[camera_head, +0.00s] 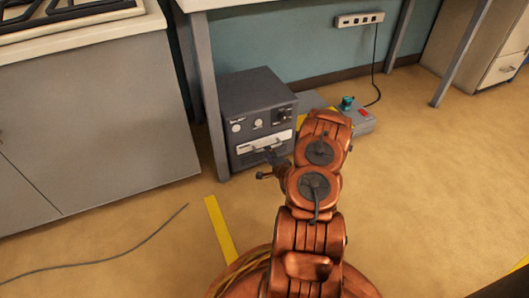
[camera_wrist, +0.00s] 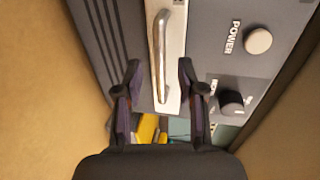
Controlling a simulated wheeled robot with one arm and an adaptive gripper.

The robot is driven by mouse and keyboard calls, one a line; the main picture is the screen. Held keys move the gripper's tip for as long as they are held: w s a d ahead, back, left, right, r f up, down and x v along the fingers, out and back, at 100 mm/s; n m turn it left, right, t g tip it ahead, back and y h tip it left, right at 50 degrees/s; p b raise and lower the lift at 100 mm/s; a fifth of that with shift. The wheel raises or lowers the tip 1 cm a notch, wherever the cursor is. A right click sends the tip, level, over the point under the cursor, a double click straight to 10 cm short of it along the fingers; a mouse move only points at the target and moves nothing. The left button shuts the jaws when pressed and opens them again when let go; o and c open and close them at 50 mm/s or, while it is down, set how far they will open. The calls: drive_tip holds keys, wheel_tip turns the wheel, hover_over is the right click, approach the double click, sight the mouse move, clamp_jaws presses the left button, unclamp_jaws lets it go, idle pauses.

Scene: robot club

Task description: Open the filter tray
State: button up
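The filter tray (camera_head: 265,144) is a pale panel with a bar handle, low on the front of a dark grey box (camera_head: 258,95) on the floor. The tray looks flush with the box front. In the wrist view, the tray's pale panel (camera_wrist: 173,88) carries a shiny metal handle (camera_wrist: 160,57). My gripper (camera_wrist: 159,82) is open, its two dark fingers on either side of the handle's lower part in the picture. I cannot tell whether they touch it. In the head view my gripper (camera_head: 270,158) is at the box front, partly hidden by my arm.
A POWER knob (camera_wrist: 258,40) and a dark knob (camera_wrist: 231,102) sit beside the tray. A table leg (camera_head: 207,95) stands close left of the box, near a grey cabinet (camera_head: 95,120). A grey control box (camera_head: 362,121) lies to the right. A cable (camera_head: 110,258) crosses the floor.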

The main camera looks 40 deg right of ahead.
drive_tip(key=shift+b+x, duration=0.85)
drive_tip(key=shift+x, duration=1.5)
drive_tip(key=shift+c, duration=0.3)
clamp_jaws()
